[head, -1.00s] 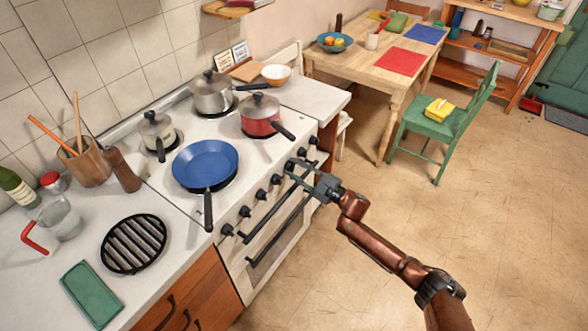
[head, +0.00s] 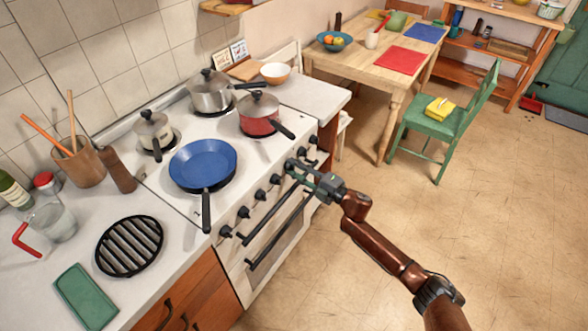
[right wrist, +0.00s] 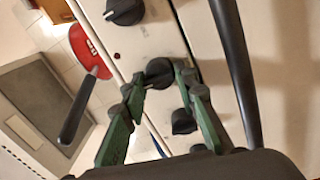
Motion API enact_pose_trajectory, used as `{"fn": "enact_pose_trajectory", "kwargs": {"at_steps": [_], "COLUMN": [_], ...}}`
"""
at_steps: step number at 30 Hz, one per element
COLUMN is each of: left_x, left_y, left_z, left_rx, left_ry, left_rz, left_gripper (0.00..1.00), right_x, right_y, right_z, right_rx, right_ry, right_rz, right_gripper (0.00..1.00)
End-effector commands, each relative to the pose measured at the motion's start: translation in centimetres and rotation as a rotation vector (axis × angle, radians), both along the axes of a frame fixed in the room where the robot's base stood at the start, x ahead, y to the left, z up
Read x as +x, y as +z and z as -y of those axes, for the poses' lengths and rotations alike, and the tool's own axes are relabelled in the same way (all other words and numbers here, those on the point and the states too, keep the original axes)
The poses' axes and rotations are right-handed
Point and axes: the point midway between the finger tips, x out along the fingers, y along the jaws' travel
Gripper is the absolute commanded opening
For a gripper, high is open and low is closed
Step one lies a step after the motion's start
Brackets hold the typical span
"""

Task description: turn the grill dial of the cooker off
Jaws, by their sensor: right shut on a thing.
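The white cooker (head: 272,225) has a row of black dials along its sloping front panel. My right gripper (head: 291,166) is at this panel, in the right half of the row. In the right wrist view its green fingers (right wrist: 160,80) are closed around one black dial (right wrist: 157,68), which the fingertips partly hide. Another dial (right wrist: 125,10) is above it and one more (right wrist: 183,121) is below it in that view. No label shows which dial is the grill's. My left gripper is not in view.
A black oven handle (head: 277,218) runs just below the dials. Above the panel, the red pot's (head: 258,117) black handle and the blue pan's (head: 206,212) handle reach towards the front edge. The floor in front of the cooker (head: 330,280) is clear.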

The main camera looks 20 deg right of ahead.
Motion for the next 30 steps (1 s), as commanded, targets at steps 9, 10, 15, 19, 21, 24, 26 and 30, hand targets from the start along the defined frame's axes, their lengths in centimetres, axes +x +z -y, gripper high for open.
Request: {"fn": "enact_pose_trajectory", "kwargs": {"at_steps": [9,10,15,19,21,24,26,30], "left_x": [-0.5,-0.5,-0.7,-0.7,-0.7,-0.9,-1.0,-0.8], "left_y": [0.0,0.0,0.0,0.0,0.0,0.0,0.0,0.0], "left_z": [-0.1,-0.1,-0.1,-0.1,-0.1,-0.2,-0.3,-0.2], "left_rx": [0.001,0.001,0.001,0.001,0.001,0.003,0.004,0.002], "left_ry": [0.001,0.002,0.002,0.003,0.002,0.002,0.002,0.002], "left_rz": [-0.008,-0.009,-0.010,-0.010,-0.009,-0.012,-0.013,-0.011], "left_gripper": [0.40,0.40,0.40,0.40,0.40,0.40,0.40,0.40], "right_x": [-0.2,-0.2,-0.1,-0.1,-0.1,-0.1,-0.2,-1.4], "right_y": [-0.6,-0.6,-0.5,-0.3,-0.3,-0.2,-0.2,-0.4], "right_z": [-0.2,-0.2,-0.1,-0.1,-0.1,-0.1,0.1,1.0], "right_rx": [-0.005,-0.005,-0.004,-0.002,-0.002,-0.002,-0.002,-0.001], "right_ry": [0.003,0.003,0.002,0.002,0.002,0.001,0.001,0.000], "right_rz": [-0.006,-0.006,-0.005,-0.003,-0.002,-0.002,-0.002,-0.003], "right_gripper": [0.03,0.29,0.41,0.44,0.44,0.44,0.44,0.44]}}
